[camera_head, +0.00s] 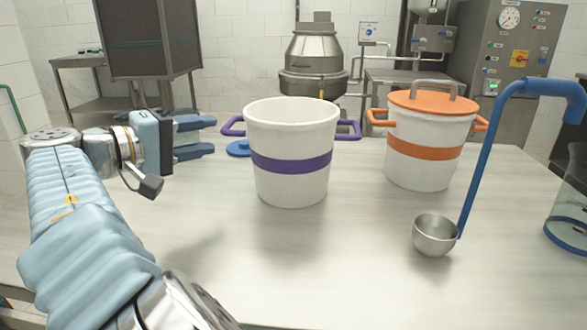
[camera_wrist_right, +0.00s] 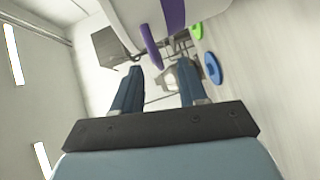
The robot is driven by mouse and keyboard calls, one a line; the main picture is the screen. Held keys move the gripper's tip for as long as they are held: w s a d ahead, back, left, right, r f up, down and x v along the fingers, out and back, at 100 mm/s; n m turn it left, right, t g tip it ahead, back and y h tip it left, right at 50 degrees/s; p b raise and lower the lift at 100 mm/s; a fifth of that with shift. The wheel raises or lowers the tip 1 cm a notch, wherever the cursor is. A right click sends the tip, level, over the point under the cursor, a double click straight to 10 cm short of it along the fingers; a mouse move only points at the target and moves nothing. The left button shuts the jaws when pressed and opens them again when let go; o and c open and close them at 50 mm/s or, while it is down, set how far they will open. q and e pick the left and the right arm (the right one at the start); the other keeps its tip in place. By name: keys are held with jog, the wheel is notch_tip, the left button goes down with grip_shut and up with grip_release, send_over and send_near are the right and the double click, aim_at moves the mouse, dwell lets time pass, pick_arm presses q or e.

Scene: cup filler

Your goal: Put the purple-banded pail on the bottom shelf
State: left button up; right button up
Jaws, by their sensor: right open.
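The purple-banded pail (camera_head: 292,160) is white and open-topped, with a purple handle on each side. It stands upright on the steel table (camera_head: 340,255). My right gripper (camera_head: 209,137) is open and empty, left of the pail, its fingers pointing toward the left purple handle (camera_head: 233,127) and apart from it. In the right wrist view, the pail (camera_wrist_right: 190,8) is cut off at the top, and its handle (camera_wrist_right: 151,46) shows just beyond the fingertips. My left gripper is not in view. I cannot tell which surface is the bottom shelf.
An orange-banded pail (camera_head: 422,160) with an orange lid stands to the right. A ladle (camera_head: 435,236) is in front of it, near a clear container (camera_head: 570,215). A blue lid (camera_head: 239,148) lies behind the purple-banded pail. The front left of the table is bare.

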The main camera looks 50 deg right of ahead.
aim_at(225, 126)
jog(key=shift+w+d+f+p, duration=0.1)
jog(key=shift+d+p, duration=0.2)
jog(key=shift+d, duration=2.5)
grip_shut()
